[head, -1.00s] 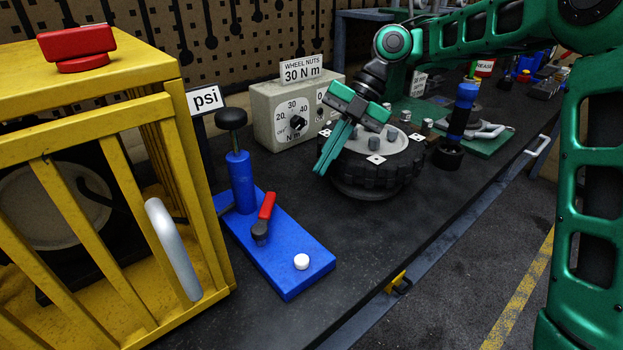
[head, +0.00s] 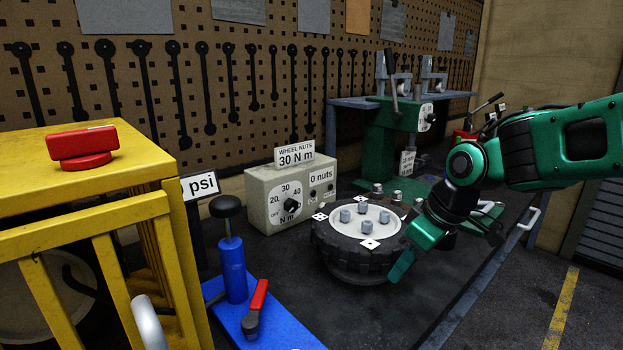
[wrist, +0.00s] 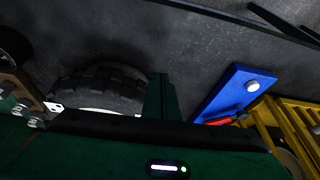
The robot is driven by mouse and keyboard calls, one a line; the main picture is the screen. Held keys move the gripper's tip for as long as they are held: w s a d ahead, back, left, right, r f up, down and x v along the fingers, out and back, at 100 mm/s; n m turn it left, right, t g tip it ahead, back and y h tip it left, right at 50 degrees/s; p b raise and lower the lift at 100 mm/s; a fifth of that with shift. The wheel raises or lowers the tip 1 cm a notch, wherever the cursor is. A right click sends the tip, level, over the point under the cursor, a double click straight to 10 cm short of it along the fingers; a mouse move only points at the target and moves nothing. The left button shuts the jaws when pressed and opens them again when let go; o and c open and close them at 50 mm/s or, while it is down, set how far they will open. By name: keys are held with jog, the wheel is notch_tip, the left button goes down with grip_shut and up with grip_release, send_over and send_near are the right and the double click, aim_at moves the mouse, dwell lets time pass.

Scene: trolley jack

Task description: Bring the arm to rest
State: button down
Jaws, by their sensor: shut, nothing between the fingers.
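My gripper (head: 405,262) is at the right front side of the wheel in the head view, with its fingers shut and empty, pointing down and to the left. In the wrist view its green fingers (wrist: 160,98) stand between the wheel and the blue jack base. The wheel (head: 345,250) lies flat on the bench, with several nuts on its pale hub. I cannot tell whether the fingers touch the tyre. My arm (head: 540,150) reaches in from the right.
A yellow cage (head: 170,250) with a red knob (head: 82,148) stands at the left. The blue jack (head: 232,270) with a red lever is beside it. A grey torque box (head: 290,195) stands behind the wheel, and a green press (head: 395,135) farther back. The bench front is clear.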

jog(key=s+d+f+m+t+h, duration=0.1)
jog(key=s+d+f+m+h, duration=0.1)
jog(key=s+d+m, duration=0.45)
jog(key=s+d+f+m+h, duration=0.15)
jog(key=d+m, duration=0.25)
jog(key=d, duration=0.5)
jog(key=s+d+m+g, duration=0.2)
jog(key=s+d, duration=0.2)
jog(key=s, duration=0.3)
jog(key=s+d+f+m+g, duration=0.1)
jog(key=s+d+m+g, duration=0.1)
jog(key=s, duration=0.6)
jog(key=shift+d+f+m, duration=0.2)
jog(key=shift+d+m, duration=0.15)
jog(key=shift+d, duration=0.55)
jog(key=shift+w+f, duration=0.25)
jog(key=shift+w, duration=0.4)
